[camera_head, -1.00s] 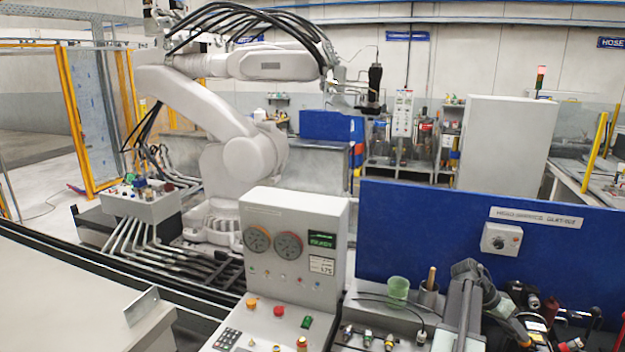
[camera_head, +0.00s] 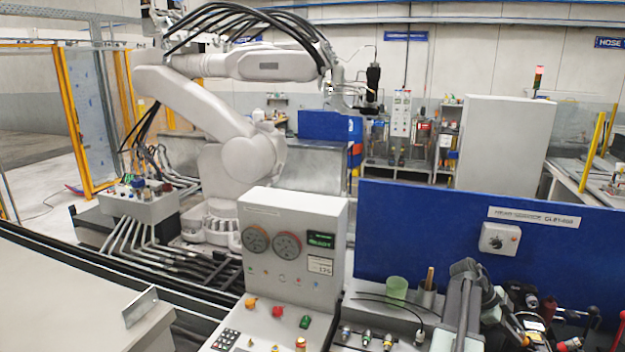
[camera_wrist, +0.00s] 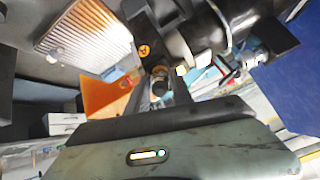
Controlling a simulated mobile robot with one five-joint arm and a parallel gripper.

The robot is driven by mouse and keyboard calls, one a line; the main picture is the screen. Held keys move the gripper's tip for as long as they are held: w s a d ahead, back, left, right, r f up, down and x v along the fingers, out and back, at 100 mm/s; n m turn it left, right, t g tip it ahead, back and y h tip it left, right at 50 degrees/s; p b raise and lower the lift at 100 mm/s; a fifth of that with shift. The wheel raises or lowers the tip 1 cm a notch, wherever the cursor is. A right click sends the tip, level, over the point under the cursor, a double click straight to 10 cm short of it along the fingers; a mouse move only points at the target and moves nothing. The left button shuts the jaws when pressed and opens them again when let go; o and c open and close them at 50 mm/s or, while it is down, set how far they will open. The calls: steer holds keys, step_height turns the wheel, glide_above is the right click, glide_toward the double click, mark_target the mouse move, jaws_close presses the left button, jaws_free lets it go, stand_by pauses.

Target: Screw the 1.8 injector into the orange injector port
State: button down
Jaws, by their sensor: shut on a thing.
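In the wrist view my gripper (camera_wrist: 160,88) is shut on a small, dark, round-ended piece (camera_wrist: 159,86), seen nearly end-on. Its label cannot be read, so I cannot tell whether it is the 1.8 injector. An orange block (camera_wrist: 104,97) shows left of the fingertips, and a small orange disc (camera_wrist: 144,50) lies just above them. I cannot tell which orange part is the injector port, or whether the held piece touches anything. In the head view my arm bends down at the lower right, and the gripper's tips are hard to make out there.
Several small fittings with coloured bands, one with a green band (camera_head: 366,337), lie on the bench front. A green cup (camera_head: 397,288) and a dark holder (camera_head: 427,296) stand behind them. A blue panel (camera_head: 420,235) closes the back. A control console (camera_head: 290,250) stands left.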

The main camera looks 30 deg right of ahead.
steer(key=shift+m, duration=1.2)
steer(key=shift+m, duration=0.8)
steer(key=m, duration=1)
steer(key=shift+s, duration=0.1)
steer(key=c, duration=1.3)
jaws_free()
steer(key=shift+o, duration=0.5)
steer(key=o, duration=0.5)
